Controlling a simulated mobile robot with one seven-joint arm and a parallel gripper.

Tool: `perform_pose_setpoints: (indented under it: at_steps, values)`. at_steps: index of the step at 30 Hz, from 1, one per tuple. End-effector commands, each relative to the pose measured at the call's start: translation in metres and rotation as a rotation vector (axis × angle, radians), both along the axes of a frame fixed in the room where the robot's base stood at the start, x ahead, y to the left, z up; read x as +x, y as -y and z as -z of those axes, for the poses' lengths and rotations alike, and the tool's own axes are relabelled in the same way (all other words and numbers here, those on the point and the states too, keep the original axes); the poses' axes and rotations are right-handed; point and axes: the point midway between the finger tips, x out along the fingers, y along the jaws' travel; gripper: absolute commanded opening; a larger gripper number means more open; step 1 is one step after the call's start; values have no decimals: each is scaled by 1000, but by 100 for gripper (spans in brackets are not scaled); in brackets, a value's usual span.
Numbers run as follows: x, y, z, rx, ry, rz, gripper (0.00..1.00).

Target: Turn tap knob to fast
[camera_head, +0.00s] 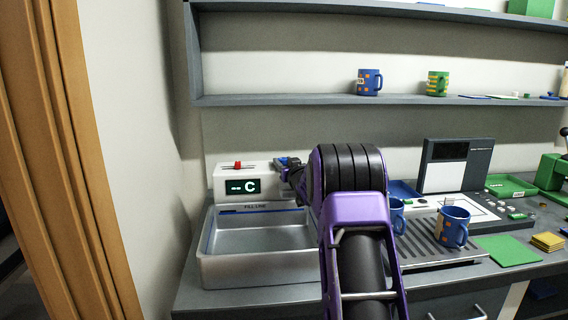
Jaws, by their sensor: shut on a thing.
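The white tap unit (224,193) stands at the back of the metal sink, with a dark display reading "-- C" (243,186). A red control (237,165) sits on its top left. My gripper (285,163) is at the top right end of the unit, small and partly hidden by my purple and black arm. It is shut on a small part there, which I take as the tap knob. The knob's shape, its marks and its setting cannot be made out.
The metal sink (258,267) is empty, with a wall close on its left. Right of my arm, blue mugs (453,228) stand on a ribbed drip tray (420,252). A shelf (300,101) with two mugs runs above. A green mat (508,251) lies at right.

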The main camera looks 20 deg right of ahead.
Motion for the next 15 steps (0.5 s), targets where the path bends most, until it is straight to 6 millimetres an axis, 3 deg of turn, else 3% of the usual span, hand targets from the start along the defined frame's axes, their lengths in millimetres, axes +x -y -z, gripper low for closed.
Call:
perform_pose_setpoints:
  at_steps: [1,3,15]
  values:
    - [0,0,0,0,0,0,13]
    - [0,0,0,0,0,0,0]
    - [0,-1,0,0,-1,35,0]
